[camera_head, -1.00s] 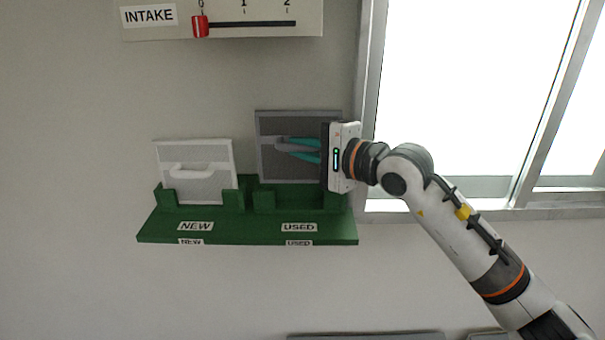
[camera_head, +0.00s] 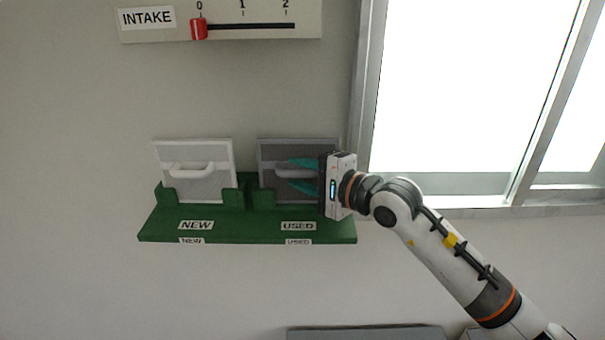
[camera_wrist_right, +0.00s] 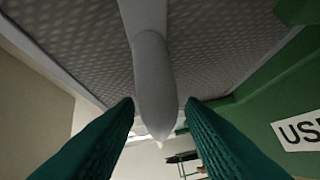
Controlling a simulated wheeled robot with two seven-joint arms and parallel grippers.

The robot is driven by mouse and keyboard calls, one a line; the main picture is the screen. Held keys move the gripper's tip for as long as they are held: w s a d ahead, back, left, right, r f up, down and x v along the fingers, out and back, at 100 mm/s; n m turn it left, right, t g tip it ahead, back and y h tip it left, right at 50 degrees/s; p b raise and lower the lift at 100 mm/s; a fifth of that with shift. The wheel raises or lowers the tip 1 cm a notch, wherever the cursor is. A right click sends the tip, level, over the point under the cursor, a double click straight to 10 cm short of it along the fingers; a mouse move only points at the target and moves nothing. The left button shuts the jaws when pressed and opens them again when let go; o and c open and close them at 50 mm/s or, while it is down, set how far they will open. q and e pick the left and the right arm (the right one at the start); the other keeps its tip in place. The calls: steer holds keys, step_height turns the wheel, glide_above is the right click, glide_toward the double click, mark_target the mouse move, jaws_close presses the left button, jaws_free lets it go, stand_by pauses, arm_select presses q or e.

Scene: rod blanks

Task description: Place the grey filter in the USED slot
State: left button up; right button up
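The grey filter (camera_head: 270,155) stands upright in the USED slot of the green rack (camera_head: 245,232), behind its low front posts. It is level with the white filter beside it. My right gripper (camera_head: 291,174) is at the grey filter's handle, with its teal fingers spread above and below it. In the right wrist view the handle (camera_wrist_right: 152,75) lies between the two parted fingers (camera_wrist_right: 160,104), with a gap showing on at least one side. The gripper body covers the filter's right edge and the right post. My left gripper is not in view.
A white filter (camera_head: 215,188) stands in the NEW slot to the left. An INTAKE panel (camera_head: 245,32) with a red slider (camera_head: 198,29) at 0 is above. A window frame (camera_head: 368,90) is close on the right.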

steer(key=shift+r, duration=0.1)
steer(key=b+v, duration=0.4)
steer(key=v, duration=0.8)
